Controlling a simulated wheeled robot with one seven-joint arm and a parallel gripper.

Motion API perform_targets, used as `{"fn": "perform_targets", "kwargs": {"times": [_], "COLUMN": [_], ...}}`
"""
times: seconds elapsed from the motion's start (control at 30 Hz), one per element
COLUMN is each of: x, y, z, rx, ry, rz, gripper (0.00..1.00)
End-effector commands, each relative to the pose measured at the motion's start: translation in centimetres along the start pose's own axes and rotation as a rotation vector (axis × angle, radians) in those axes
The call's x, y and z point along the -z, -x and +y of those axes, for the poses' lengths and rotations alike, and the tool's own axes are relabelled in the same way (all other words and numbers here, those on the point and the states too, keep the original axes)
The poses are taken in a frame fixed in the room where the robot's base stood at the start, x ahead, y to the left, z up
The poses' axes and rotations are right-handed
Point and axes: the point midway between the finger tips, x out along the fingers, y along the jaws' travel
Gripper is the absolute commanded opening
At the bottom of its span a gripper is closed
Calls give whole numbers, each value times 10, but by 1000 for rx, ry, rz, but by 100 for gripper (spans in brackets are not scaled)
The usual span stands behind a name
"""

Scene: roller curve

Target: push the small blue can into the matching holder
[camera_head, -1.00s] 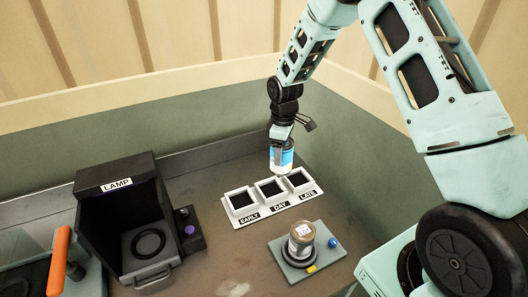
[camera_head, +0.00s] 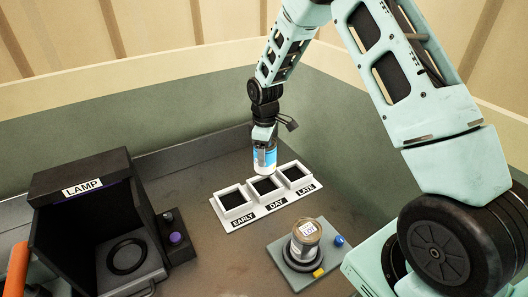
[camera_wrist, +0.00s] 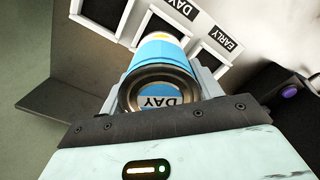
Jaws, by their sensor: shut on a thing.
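My gripper (camera_head: 264,143) is shut on the small blue can (camera_head: 265,160), which has a white band. In the wrist view the can (camera_wrist: 162,54) sits between my fingers, and its near end carries a label reading DAY. The can is about upright, at the back edge of the middle holder marked DAY (camera_head: 281,202) in the white holder strip; I cannot tell whether they touch. The neighbouring square holders are marked EARLY (camera_head: 246,217) and LATE (camera_head: 308,188). All three openings look dark and empty.
A black box marked LAMP (camera_head: 83,181) and a purple knob (camera_head: 176,238) are at left. The bench between is clear.

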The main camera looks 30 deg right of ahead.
Motion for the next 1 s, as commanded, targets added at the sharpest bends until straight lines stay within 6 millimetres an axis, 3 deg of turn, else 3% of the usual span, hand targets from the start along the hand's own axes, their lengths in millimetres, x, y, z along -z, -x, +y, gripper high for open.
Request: {"fn": "perform_targets", "kwargs": {"times": [0.8, 1.0], "x": [0, 0], "y": [-72, -81], "z": [0, 0], "rx": [0, 0], "ry": [0, 0], "rz": [0, 0], "gripper": [38, 38]}}
